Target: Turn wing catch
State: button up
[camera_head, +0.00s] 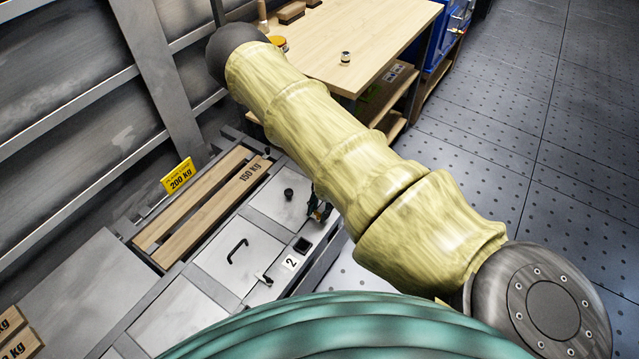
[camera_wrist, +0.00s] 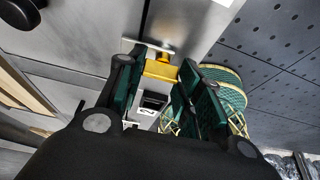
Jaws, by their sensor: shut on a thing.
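My gripper (camera_head: 318,207) is at the right edge of the metal cabinet top, partly hidden behind my yellow arm. In the wrist view my gripper (camera_wrist: 157,68) has its two dark green-padded fingers on either side of a small yellow wing catch (camera_wrist: 160,66). It is shut on this catch, which sits against the edge of a grey metal panel. The catch's exact angle is hard to tell. In the head view only a small orange-brown bit shows at the fingers.
A lid with a black handle (camera_head: 238,250) and a black knob (camera_head: 288,192) lie beside the gripper. A dark square socket (camera_head: 302,245) is close by. Wooden bars (camera_head: 200,210) lie behind, with a yellow sign (camera_head: 179,177). A wooden table (camera_head: 390,35) stands farther back. Floor at right is clear.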

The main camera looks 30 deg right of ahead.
jog(key=o, duration=1)
jog(key=shift+r, duration=0.1)
jog(key=v, duration=1.1)
jog(key=shift+d+r, duration=0.15)
jog(key=shift+r, duration=0.25)
